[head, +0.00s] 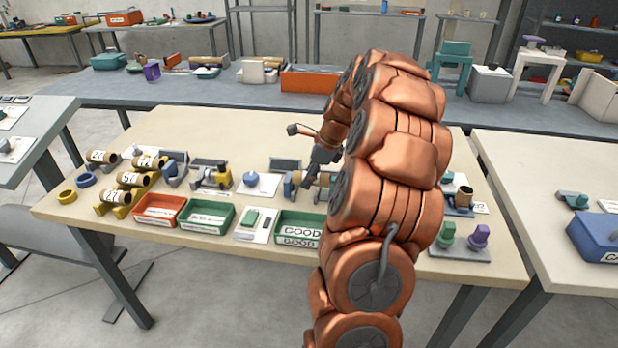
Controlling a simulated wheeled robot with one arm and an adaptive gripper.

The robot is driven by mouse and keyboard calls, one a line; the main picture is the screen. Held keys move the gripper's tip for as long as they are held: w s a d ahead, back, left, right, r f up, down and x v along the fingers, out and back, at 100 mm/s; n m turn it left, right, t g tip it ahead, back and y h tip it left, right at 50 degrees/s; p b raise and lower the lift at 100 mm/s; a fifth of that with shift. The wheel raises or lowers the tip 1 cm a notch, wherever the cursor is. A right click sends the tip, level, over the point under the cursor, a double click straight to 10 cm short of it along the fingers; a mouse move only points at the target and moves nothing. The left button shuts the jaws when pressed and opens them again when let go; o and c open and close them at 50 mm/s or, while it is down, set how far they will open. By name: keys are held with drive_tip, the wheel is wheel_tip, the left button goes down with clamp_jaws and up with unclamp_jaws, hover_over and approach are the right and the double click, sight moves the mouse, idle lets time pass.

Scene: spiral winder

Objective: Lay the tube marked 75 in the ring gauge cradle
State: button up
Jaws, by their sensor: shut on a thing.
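My gripper (309,181) points down over the middle of the near table. It is shut on what looks like a brown cardboard tube (323,179); the tube's marking is not readable, and my arm hides its right side. A blue and tan fixture (291,184) is right beside the gripper on the left; I cannot tell whether it is the ring gauge cradle or whether the tube touches it. Several brown tubes with white number labels lie on yellow supports at the left, including an upper right one (149,163) and a lower one (116,196). Their numbers are hard to read.
A red tray (160,210), a green tray (207,216) and a green tray labelled GOOD (298,229) line the front edge. A yellow and grey device (221,176) and a white plate with a blue knob (252,182) stand left of the gripper. My arm covers the table's right-centre.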

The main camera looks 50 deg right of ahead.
drive_tip(key=shift+w+d+f, duration=0.1)
drive_tip(key=shift+w+d, duration=0.95)
drive_tip(key=shift+w, duration=0.05)
drive_tip(key=shift+w+d+p, duration=0.2)
drive_tip(key=shift+p, duration=0.1)
drive_tip(key=shift+f+p, duration=0.35)
drive_tip(key=shift+f, duration=1.45)
drive_tip(key=shift+f, duration=0.6)
drive_tip(key=o, duration=1)
drive_tip(key=shift+c, duration=0.2)
